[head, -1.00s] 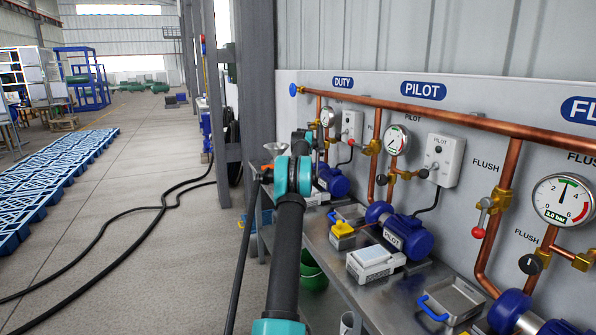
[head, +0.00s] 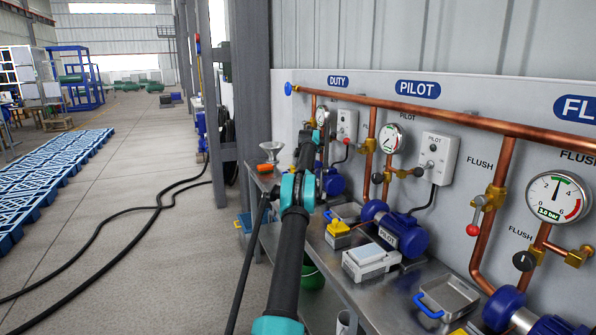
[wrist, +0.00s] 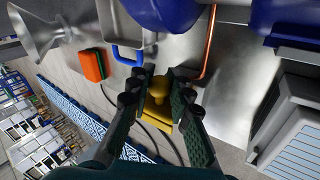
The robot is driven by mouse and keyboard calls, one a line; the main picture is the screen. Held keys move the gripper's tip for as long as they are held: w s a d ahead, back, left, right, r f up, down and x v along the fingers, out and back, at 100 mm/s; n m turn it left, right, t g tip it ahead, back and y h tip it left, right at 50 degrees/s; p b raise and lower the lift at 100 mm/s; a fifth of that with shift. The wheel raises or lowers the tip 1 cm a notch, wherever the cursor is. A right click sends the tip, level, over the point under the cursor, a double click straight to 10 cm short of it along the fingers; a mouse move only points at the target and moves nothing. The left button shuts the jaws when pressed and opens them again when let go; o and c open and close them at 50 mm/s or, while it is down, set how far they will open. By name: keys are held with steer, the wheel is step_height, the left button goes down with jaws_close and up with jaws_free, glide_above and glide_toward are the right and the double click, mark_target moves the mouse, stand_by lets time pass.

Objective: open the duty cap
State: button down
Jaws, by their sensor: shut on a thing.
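The duty cap looks to be the yellow knob (wrist: 158,86) in the wrist view, standing on a wider yellow base. My gripper (wrist: 160,76) has its two dark ribbed fingers closed in on either side of this knob, holding it between the tips. In the head view, the DUTY sign (head: 338,81) marks the far station, with its blue pump (head: 332,183) partly behind my arm. My arm hides the cap and the fingertips there.
A metal funnel (head: 271,151) stands at the bench's far end. An orange-green sponge (wrist: 92,65) and a blue-handled tray (wrist: 125,32) lie close to my gripper. The pilot pump (head: 395,232) and its yellow cap (head: 340,227) are nearer. Open floor lies left.

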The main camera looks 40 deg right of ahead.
steer(key=c, duration=1.4)
jaws_free()
steer(key=shift+o, duration=0.2)
steer(key=shift+r, duration=0.1)
steer(key=v, duration=0.7)
steer(key=shift+s, duration=0.2)
steer(key=shift+r, duration=0.1)
